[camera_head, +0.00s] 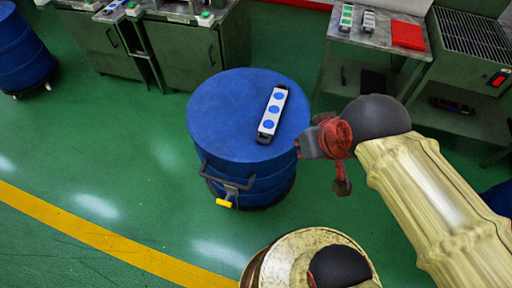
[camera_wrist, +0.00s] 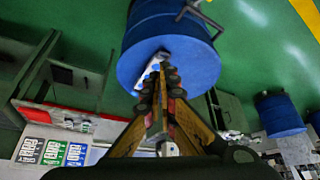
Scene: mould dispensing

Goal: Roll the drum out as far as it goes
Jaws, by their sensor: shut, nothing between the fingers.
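The blue drum (camera_head: 222,110) stands upright on the green floor in the middle of the head view. A dark handle bar (camera_head: 228,182) with a yellow grip (camera_head: 223,203) is on its near side. A white strip with three blue discs (camera_head: 272,113) lies on its lid. My gripper (camera_head: 303,147) is at the drum's right side, near the lid edge; the head view does not settle whether it touches. In the wrist view the shut, empty fingers (camera_wrist: 166,72) point at the drum (camera_wrist: 205,66) and partly cover the strip.
Green cabinets (camera_head: 185,52) line the back. A metal table (camera_head: 375,38) with a red tray (camera_head: 407,35) stands at the back right, beside a grated bench (camera_head: 470,38). Another blue drum (camera_head: 22,52) stands at the far left. The floor left of and before the drum is clear, crossed by a yellow line (camera_head: 100,240).

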